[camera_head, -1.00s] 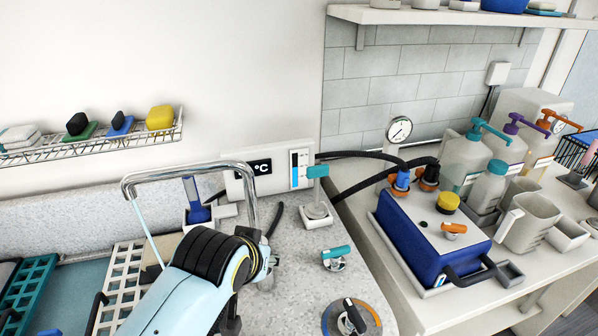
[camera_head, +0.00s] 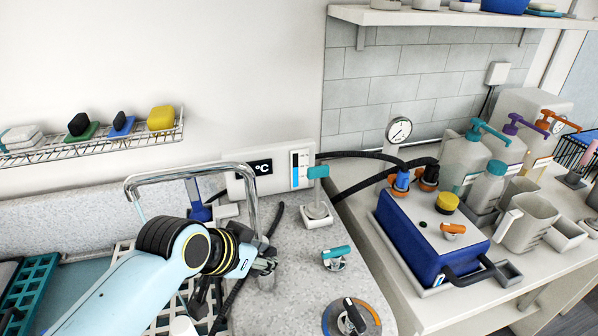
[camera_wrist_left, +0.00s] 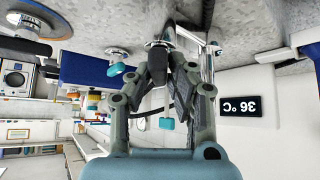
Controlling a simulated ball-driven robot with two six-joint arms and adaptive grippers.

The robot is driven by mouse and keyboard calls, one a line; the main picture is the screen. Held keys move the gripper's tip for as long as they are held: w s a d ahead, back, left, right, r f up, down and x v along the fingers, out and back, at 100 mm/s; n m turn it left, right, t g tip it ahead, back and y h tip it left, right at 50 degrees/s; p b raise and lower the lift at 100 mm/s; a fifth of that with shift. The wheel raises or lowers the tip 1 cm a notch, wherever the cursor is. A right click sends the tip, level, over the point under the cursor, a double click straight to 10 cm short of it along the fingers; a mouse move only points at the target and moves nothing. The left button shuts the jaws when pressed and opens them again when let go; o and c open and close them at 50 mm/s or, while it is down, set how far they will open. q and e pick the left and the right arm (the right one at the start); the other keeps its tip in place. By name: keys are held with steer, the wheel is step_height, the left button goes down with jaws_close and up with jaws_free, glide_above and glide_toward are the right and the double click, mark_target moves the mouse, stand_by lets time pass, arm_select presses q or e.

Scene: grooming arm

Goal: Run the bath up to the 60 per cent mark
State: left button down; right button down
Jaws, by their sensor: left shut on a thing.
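My left gripper (camera_head: 266,267) is at the foot of the chrome spout (camera_head: 195,168), over the bath's right edge. In the left wrist view its fingers (camera_wrist_left: 160,65) are shut on a small dark-topped metal tap handle (camera_wrist_left: 158,46), mostly hidden by them. A thin pale stream (camera_head: 140,210) falls from the spout's left end, then passes behind my arm. The bath (camera_head: 85,275) is partly hidden by my arm; its waterline is unclear. The wall panel (camera_head: 268,168) has a °C display (camera_wrist_left: 240,107) and a gauge (camera_head: 300,170) with blue in its lower part. My right gripper is out of view.
A teal-topped lever (camera_head: 317,190), a teal-handled valve (camera_head: 335,256) and a black-handled dial (camera_head: 352,315) stand on the speckled counter. A blue box (camera_head: 415,235) with hoses and several bottles are at right. A white rack (camera_head: 118,258) and teal rack (camera_head: 35,280) are at left.

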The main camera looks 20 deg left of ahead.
arm_select(q)
steer(key=shift+m, duration=0.3)
steer(key=shift+f+m+g+h, duration=0.1)
steer(key=shift+m+g+h, duration=0.3)
steer(key=shift+m+h, duration=0.7)
steer(key=shift+m, duration=0.3)
steer(key=shift+m+g+h+b, duration=0.3)
steer(key=shift+m+h+b, duration=0.1)
steer(key=shift+m+b, duration=0.25)
steer(key=shift+m+g+h+b, duration=0.3)
steer(key=shift+m+g+b, duration=0.1)
steer(key=shift+m, duration=0.35)
